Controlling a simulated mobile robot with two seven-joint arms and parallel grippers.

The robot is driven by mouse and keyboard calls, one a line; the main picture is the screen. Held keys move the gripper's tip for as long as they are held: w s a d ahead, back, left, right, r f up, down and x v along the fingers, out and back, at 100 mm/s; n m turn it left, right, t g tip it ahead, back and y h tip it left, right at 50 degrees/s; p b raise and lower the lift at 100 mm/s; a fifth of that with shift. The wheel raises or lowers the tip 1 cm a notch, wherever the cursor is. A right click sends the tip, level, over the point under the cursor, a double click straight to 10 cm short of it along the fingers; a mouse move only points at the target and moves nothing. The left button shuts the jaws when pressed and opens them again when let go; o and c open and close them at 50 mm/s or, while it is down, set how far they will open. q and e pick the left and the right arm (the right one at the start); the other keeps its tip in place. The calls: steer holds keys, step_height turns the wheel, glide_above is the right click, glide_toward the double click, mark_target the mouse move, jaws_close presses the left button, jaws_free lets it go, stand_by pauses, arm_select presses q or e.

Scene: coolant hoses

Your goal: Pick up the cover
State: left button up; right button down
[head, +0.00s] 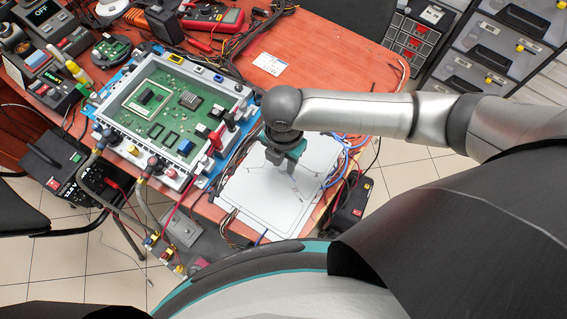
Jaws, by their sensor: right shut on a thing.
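The cover (263,205) looks like a flat white panel with a dark outline near its edge and rounded corners. It is at the front right of the red table, to the right of the blue-edged unit with the green circuit board. My right gripper (290,172) points down over the upper middle of the cover and is shut on it. The exact grip point is small and partly hidden by my wrist. I cannot tell whether the cover touches the table or hangs just above it. My left gripper is not in view.
The circuit board unit (170,105) with hoses and connectors stands close on the left. Wires lie around the cover's edges. A red multimeter (212,17) is at the back. Drawer cabinets (497,45) stand beyond the table. Bare table shows at the back right.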

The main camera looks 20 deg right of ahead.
mark_target(284, 165)
steer(key=shift+r, duration=0.15)
step_height(284, 165, up, 20)
steer(key=p, duration=0.5)
steer(key=shift+p, duration=0.3)
steer(key=shift+p, duration=0.55)
